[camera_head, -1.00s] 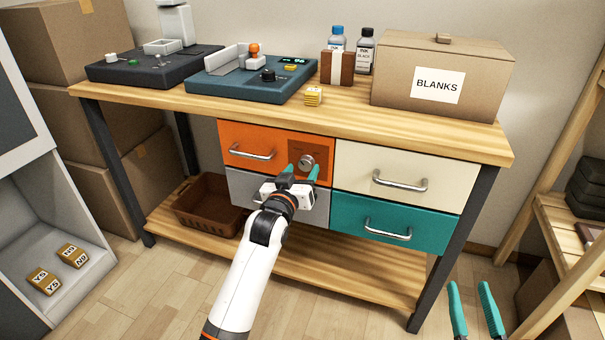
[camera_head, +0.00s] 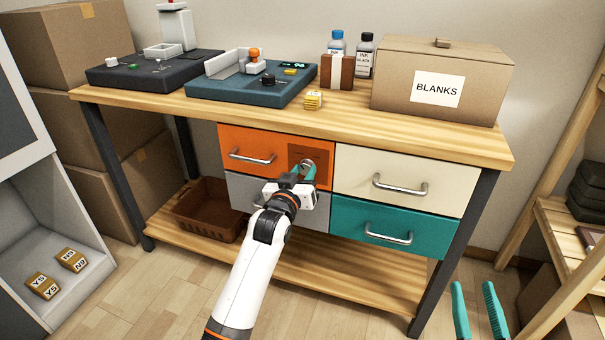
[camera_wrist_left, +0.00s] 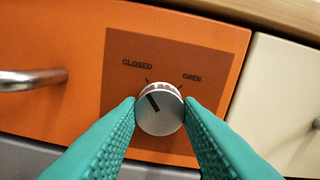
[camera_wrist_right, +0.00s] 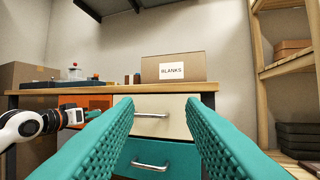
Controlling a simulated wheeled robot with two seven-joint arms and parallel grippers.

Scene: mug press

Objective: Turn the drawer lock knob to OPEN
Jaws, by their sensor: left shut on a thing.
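The silver lock knob (camera_wrist_left: 159,108) sits on a brown plate (camera_wrist_left: 200,55) on the orange drawer (camera_wrist_left: 60,100). In the left wrist view its dark pointer line tilts up-left, toward the CLOSED mark; OPEN is printed to the right. My left gripper (camera_wrist_left: 160,115) has its teal fingers on both sides of the knob, shut on it. In the head view the left gripper (camera_head: 307,172) mostly covers the knob. My right gripper (camera_head: 480,310) is open and empty at the lower right, away from the bench; its fingers also show in the right wrist view (camera_wrist_right: 162,125).
The cream drawer (camera_head: 400,165) is to the right, the teal drawer (camera_head: 390,222) below it. The orange drawer's handle (camera_head: 252,158) is left of the knob. The BLANKS box (camera_head: 400,60) stands on the bench top. A brown basket (camera_head: 208,217) is on the lower shelf.

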